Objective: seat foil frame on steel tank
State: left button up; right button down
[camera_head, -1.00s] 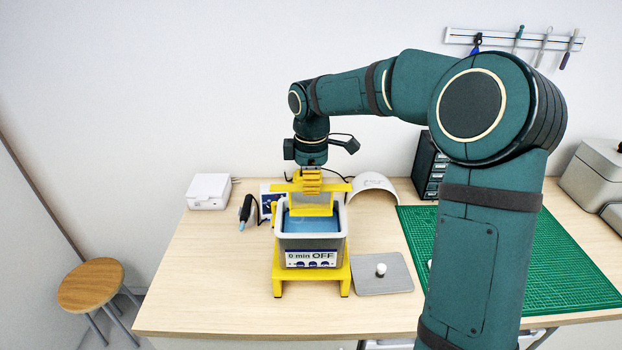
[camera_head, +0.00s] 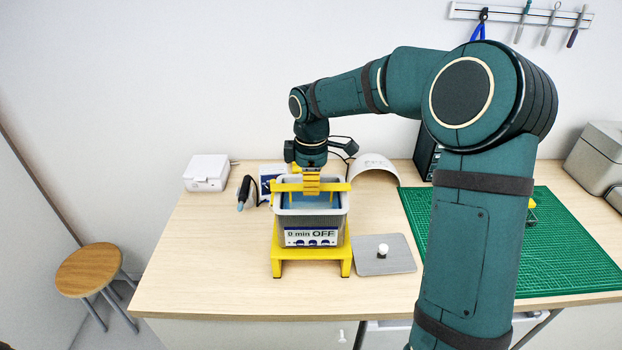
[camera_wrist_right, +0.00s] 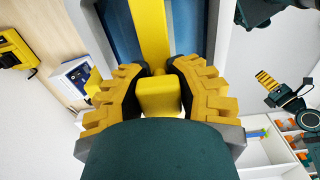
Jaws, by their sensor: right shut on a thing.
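The steel tank (camera_head: 313,228) is a grey open box with blue inside and a "0 min OFF" panel, on a yellow stand. The yellow foil frame (camera_head: 339,187) is at the tank mouth, its crossbar spanning the width and its lower part down inside. I cannot tell whether the crossbar touches the rim. My right gripper (camera_head: 312,184) is shut on the frame's top grip, also seen in the right wrist view between the ribbed yellow fingers (camera_wrist_right: 160,92). In the wrist view, what looks like my left gripper (camera_wrist_right: 267,80) shows at the right edge, its jaws unclear.
A grey plate with a white knob (camera_head: 383,250) lies right of the stand. A green mat (camera_head: 570,250) covers the right side. The front left table is clear.

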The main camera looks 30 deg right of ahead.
jog(key=shift+f, duration=0.4)
jog(key=c, duration=0.7)
grip_release()
notch_tip(320, 180, up, 12)
jog(key=shift+r, duration=0.1)
